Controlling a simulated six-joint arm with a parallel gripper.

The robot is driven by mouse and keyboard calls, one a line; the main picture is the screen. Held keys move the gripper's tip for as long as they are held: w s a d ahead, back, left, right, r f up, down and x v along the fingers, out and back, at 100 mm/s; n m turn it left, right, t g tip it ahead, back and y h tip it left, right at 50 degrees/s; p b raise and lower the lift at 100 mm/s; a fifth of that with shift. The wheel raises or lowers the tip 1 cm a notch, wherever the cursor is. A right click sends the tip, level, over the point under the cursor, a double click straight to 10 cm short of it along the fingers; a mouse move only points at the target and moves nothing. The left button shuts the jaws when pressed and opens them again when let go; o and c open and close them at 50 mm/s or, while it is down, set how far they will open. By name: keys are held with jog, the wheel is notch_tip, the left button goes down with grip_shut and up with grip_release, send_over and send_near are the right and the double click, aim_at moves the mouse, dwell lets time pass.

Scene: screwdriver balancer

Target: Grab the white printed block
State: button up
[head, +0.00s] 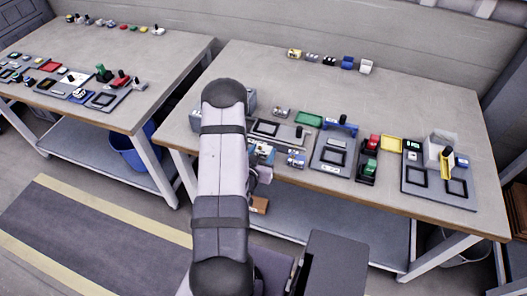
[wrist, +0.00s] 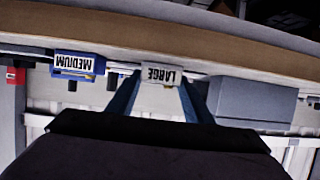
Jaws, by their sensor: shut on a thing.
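The white printed block (wrist: 162,74) shows in the wrist view with its dark word LARGE upside down. It sits between the two dark blue fingers of my gripper (wrist: 160,88), which is shut on it. The fingers stand one on each side of the block. In the head view my arm hides much of this spot, and I cannot clearly make out the block or the fingers there.
A blue block printed MEDIUM (wrist: 78,65) lies to the left in the wrist view. A large grey box (wrist: 252,102) is close on the right.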

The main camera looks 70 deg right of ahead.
aim_at(262, 153)
jog(key=shift+r, duration=0.15)
notch_tip(262, 153, up, 10)
jog(key=shift+b, duration=0.45)
dwell(0.4)
